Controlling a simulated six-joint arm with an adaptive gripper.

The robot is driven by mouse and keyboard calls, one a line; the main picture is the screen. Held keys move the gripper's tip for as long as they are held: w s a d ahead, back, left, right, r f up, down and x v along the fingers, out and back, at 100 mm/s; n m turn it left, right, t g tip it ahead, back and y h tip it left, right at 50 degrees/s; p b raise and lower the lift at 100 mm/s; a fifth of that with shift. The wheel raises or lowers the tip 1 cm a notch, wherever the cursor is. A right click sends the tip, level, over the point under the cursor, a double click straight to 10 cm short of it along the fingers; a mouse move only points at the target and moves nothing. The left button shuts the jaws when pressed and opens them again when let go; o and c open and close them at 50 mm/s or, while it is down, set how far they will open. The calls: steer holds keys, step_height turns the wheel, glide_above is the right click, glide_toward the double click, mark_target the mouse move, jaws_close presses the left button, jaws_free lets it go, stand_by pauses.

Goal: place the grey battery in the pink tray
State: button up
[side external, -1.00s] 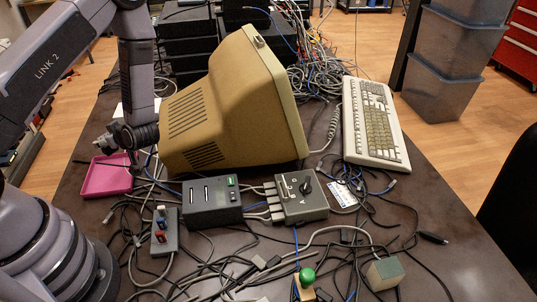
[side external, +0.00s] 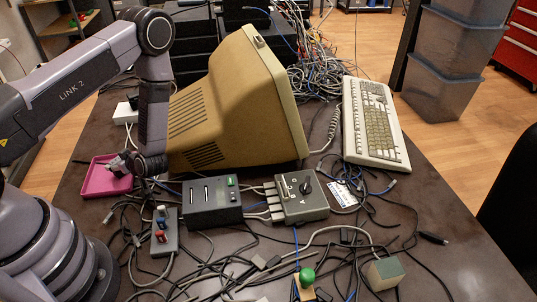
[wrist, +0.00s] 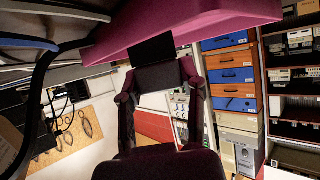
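The pink tray (side external: 97,184) lies flat at the left of the table, near my arm's base; its underside or wall shows as a magenta band across the top of the wrist view (wrist: 215,22). My gripper (side external: 122,163) is low at the tray's right rear, its fingertips over the tray. In the wrist view my gripper (wrist: 160,78) has its two fingers apart, with a dark grey block between them, seemingly the grey battery (wrist: 158,77). The block is in shade against the tray. Whether it touches the tray floor I cannot tell. In the side view the battery is too small to make out.
A beige monitor (side external: 240,110) stands close to the right of my wrist. A dark switch box (side external: 212,203), a small grey switch block (side external: 164,232) and many loose cables lie right of and in front of the tray. A keyboard (side external: 375,125) is farther right.

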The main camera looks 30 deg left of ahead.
steer(key=o, duration=0.4)
steer(key=shift+r, duration=0.1)
steer(key=v, duration=1.2)
steer(key=shift+r, duration=0.1)
